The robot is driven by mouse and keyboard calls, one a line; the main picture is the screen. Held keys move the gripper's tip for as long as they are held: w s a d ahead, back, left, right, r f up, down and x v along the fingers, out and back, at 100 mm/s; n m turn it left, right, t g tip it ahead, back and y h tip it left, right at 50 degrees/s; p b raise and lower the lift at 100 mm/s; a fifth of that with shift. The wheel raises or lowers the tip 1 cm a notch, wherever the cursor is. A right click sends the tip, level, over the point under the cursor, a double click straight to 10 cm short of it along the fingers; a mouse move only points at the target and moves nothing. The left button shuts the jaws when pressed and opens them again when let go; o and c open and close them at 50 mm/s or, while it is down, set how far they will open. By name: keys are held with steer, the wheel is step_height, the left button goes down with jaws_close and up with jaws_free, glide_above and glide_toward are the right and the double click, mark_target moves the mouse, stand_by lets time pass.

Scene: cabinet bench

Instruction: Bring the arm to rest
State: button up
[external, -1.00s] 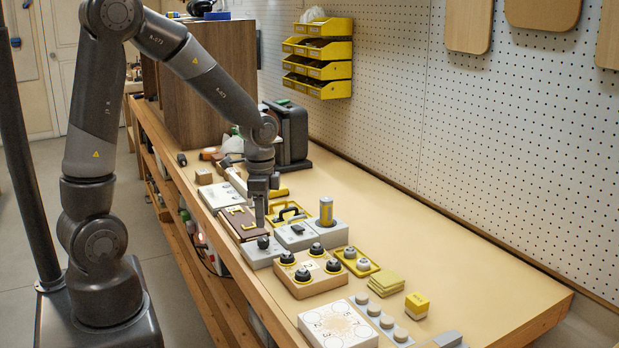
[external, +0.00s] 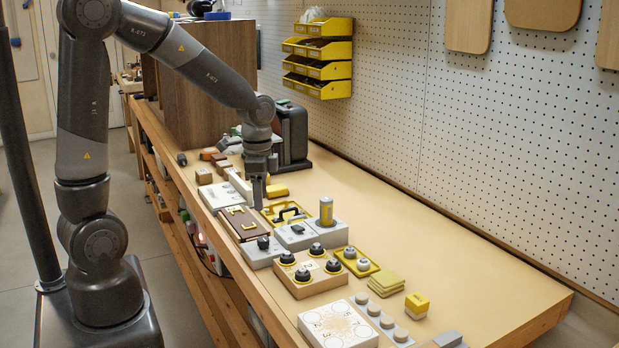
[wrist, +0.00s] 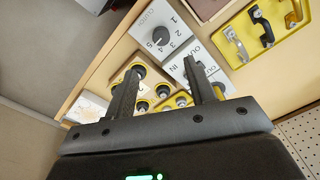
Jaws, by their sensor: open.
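Below and beyond the fingers are a white panel with a numbered dial (wrist: 160,38), a panel marked IN and OUT (wrist: 196,75) and the yellow handle tray (wrist: 262,32).
A wooden block with black knobs (external: 308,270), a yellow cylinder (external: 326,211) and a numbered white board (external: 338,325) stand along the bench. A wooden cabinet (external: 205,85) and yellow bins (external: 318,60) are at the back. The bench's right side is mostly clear.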

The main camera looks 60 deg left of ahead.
steer(key=s+d+r+n+t, duration=0.2)
steer(key=s+d+r+n, duration=0.1)
steer(key=s+r, duration=0.4)
steer(key=s+d+r+n+t, duration=0.3)
steer(key=s+r, duration=0.3)
steer(key=s, duration=0.2)
steer(key=shift+d+r, duration=0.2)
steer(key=shift+r, duration=0.15)
